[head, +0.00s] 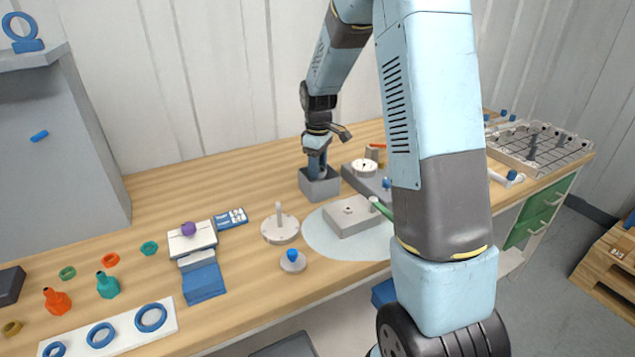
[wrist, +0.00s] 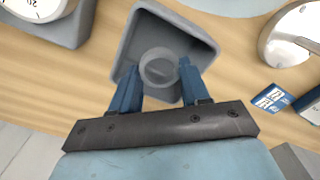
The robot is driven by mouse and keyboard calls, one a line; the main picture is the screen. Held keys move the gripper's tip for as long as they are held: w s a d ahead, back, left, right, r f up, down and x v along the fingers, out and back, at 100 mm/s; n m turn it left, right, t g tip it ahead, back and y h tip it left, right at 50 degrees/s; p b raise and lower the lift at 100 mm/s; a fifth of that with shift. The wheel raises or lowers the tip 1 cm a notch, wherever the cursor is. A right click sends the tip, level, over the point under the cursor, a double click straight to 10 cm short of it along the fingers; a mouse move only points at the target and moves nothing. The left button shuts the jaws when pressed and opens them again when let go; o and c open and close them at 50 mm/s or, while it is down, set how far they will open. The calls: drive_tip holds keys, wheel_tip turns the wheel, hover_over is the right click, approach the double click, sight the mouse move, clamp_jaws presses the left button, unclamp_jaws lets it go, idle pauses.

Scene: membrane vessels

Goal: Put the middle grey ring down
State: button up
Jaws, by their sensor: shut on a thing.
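My gripper (head: 317,168) points down into an open grey square box (head: 320,188) near the back of the table. In the wrist view, its two blue fingers (wrist: 159,75) are shut on a grey ring (wrist: 160,64). The ring is inside the outline of the grey box, whose rim also shows in the wrist view (wrist: 198,32). I cannot tell whether the ring touches the box floor. In the head view the ring is hidden by the fingers and the box wall.
A round gauge (head: 364,168) on a grey base stands right of the box. A pale disc with a peg (head: 279,230) and a grey block (head: 350,216) on a round light mat (head: 318,240) are in front. Bare wood lies left of the box (head: 255,180).

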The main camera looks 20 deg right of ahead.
drive_tip(key=shift+s+f, duration=0.1)
drive_tip(key=shift+f, duration=2.7)
drive_tip(key=shift+f, duration=0.1)
drive_tip(key=o, duration=0.7)
drive_tip(key=s+r+m+t, duration=0.1)
drive_tip(key=s+r, duration=0.2)
drive_tip(key=r, duration=0.7)
drive_tip(key=s+r+m, duration=0.1)
drive_tip(key=s+r, duration=0.2)
drive_tip(key=r, duration=0.7)
drive_tip(key=s+r+m+t, duration=0.1)
drive_tip(key=s+r+m, duration=0.1)
drive_tip(key=s, duration=0.7)
drive_tip(key=s+r+m+t, duration=0.2)
drive_tip(key=s+r+m, duration=0.1)
drive_tip(key=s, duration=0.6)
drive_tip(key=s+r+m+t, duration=0.1)
drive_tip(key=s+r+m, duration=0.1)
drive_tip(key=s, duration=0.7)
drive_tip(key=shift+r+m+t, duration=0.3)
drive_tip(key=shift+r+m, duration=0.1)
